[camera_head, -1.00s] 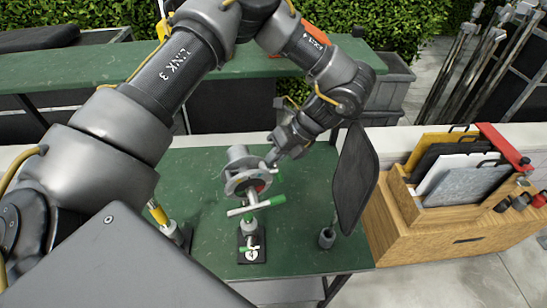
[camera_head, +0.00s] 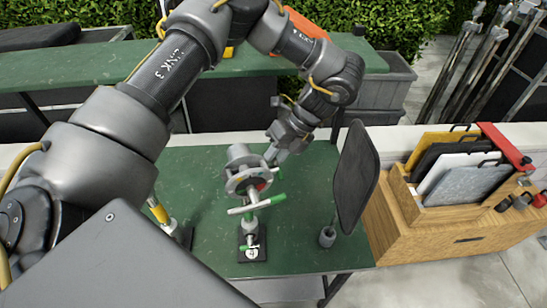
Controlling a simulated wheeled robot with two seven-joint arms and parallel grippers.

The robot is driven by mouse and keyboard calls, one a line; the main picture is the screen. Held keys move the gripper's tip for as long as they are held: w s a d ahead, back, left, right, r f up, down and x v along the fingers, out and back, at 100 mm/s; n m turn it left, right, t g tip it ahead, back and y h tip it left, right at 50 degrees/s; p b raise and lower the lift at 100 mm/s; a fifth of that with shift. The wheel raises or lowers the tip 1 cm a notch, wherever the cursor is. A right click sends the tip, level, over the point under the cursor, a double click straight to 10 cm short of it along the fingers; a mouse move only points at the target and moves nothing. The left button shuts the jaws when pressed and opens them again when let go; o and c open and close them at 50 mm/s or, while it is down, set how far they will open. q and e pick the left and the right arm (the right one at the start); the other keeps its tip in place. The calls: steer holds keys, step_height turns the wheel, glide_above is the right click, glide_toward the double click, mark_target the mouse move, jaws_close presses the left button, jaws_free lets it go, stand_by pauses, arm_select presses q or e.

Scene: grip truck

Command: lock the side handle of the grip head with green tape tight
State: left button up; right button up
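The grip head (camera_head: 244,177) is a grey round metal head on a stand in the middle of the green table. Its side handle with green tape (camera_head: 257,204) sticks out across the front, with green at its right end. Another green-ended handle (camera_head: 278,174) shows at the head's right side. My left gripper (camera_head: 274,156) reaches in from behind, with its fingers at the upper right of the head. Whether its fingers touch the head or a handle, and how far they are apart, I cannot tell. My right gripper is not in view.
A black flag panel (camera_head: 356,178) stands right of the grip head. A yellow-marked stand (camera_head: 160,212) is at its left. A wooden crate (camera_head: 440,232) with several boards stands at the right.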

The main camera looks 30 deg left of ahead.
arm_select(q)
steer(key=shift+o, duration=0.3)
steer(key=shift+w+d+r, duration=0.1)
steer(key=shift+w+r, duration=0.1)
steer(key=shift+r, duration=0.05)
steer(key=b+v, duration=0.2)
steer(key=v, duration=0.8)
steer(key=shift+r, duration=0.15)
